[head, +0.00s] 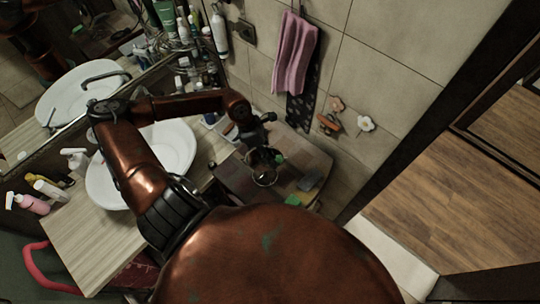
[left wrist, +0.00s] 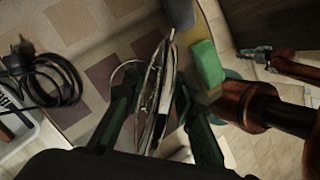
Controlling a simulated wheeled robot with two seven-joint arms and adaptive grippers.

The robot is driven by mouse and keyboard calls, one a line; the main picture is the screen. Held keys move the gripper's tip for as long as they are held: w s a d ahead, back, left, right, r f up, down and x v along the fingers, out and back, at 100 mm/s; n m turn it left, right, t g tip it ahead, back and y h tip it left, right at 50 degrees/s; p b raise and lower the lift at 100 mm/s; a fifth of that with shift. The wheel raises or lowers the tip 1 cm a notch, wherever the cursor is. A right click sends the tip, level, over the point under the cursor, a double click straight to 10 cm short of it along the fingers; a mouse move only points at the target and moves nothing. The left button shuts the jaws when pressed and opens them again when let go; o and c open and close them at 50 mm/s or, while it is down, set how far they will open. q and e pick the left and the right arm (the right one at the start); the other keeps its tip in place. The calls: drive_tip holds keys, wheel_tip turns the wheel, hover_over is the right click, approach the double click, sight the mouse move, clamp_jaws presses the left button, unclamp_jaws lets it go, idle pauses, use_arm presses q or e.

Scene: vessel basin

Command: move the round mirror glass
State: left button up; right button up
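The round mirror glass (head: 264,176) is over the dark counter end below my left gripper (head: 262,146) in the head view. In the left wrist view the glass (left wrist: 153,100) shows nearly edge-on, tilted, between the two dark green fingers of the left gripper (left wrist: 158,80). The fingers are on both sides of it; I cannot tell whether they touch it. A thin ring-like edge shows beside the left finger. My right gripper (left wrist: 254,53) seems to show small at the upper right of the left wrist view; its fingers are too small to read.
A green block (left wrist: 207,64) lies close beyond the glass, with a grey object (left wrist: 180,12) near it. A black coiled cable (left wrist: 45,80) lies to the left. The white basin (head: 170,150), bottles (head: 219,32) and a pink towel (head: 294,52) surround the arm.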

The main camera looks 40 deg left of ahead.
use_arm(q)
drive_tip(key=shift+c, duration=0.5)
clamp_jaws()
